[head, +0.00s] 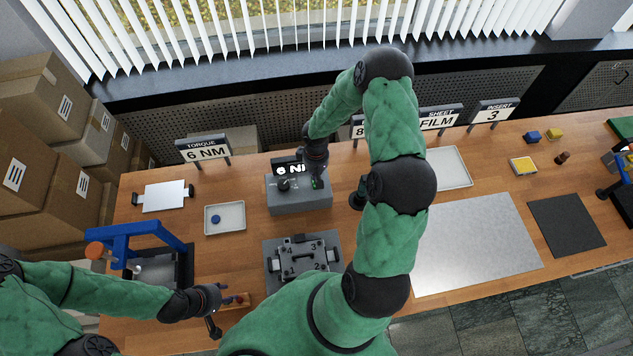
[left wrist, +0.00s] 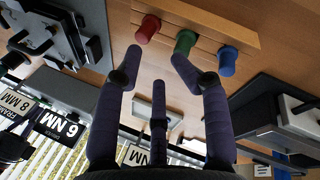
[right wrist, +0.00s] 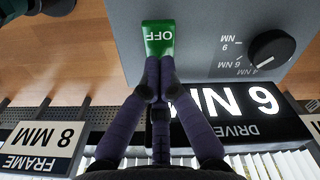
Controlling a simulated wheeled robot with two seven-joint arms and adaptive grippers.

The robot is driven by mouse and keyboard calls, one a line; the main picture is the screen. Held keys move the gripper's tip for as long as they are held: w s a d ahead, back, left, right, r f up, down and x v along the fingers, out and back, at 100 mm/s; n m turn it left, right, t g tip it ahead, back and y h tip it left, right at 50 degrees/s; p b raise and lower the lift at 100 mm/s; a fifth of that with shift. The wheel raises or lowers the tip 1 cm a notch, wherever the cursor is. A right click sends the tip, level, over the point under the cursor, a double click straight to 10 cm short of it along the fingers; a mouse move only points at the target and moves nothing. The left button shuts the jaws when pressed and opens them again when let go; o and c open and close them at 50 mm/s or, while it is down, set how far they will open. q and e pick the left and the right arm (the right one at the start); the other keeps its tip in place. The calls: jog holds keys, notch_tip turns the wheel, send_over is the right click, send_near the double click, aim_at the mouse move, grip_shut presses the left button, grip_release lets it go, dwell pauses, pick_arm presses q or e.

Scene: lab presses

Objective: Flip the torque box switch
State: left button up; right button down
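The torque box (head: 300,203) is a grey box in the middle of the bench, with a lit display (right wrist: 225,108) reading 6 NM and a round black knob (right wrist: 270,52). Its switch (right wrist: 158,36) is a green rocker whose visible face is marked OFF, upside down in the right wrist view. My right gripper (right wrist: 160,68) has its fingertips drawn together at the display-side edge of the switch; whether they touch it I cannot tell. In the head view the right gripper (head: 316,182) partly hides the switch. My left gripper (left wrist: 160,62) has its fingers spread and empty, near a wooden peg rack.
The wooden rack (head: 237,300) holds red, green (left wrist: 186,42) and blue pegs. A grey fixture (head: 302,262) with numbered positions stands in front of the box. A blue press (head: 148,250) and a tray (head: 225,218) are left. Sign stands (head: 203,152) line the back.

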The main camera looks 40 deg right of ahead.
pick_arm(q)
jog(key=shift+w+d+r+p, duration=0.2)
jog(key=shift+w+r+p, duration=0.15)
jog(key=shift+r+p, duration=0.25)
pick_arm(e)
jog(key=shift+w+d+r, duration=0.1)
jog(key=shift+w+r, duration=0.1)
jog(key=shift+r, duration=0.25)
jog(key=shift+w+d+r, duration=0.1)
jog(key=shift+w+r, duration=0.05)
jog(key=shift+r, duration=0.3)
pick_arm(q)
jog(key=shift+s+a+r+p, duration=0.1)
jog(key=shift+s+r+p, duration=0.05)
jog(key=shift+r+p, duration=0.4)
pick_arm(e)
jog(key=shift+s+a+r, duration=0.1)
jog(key=shift+s+r, duration=0.05)
jog(key=shift+r, duration=0.8)
pick_arm(q)
jog(key=shift+r+p, duration=0.4)
jog(key=shift+r, duration=0.15)
pick_arm(e)
jog(key=shift+r, duration=0.85)
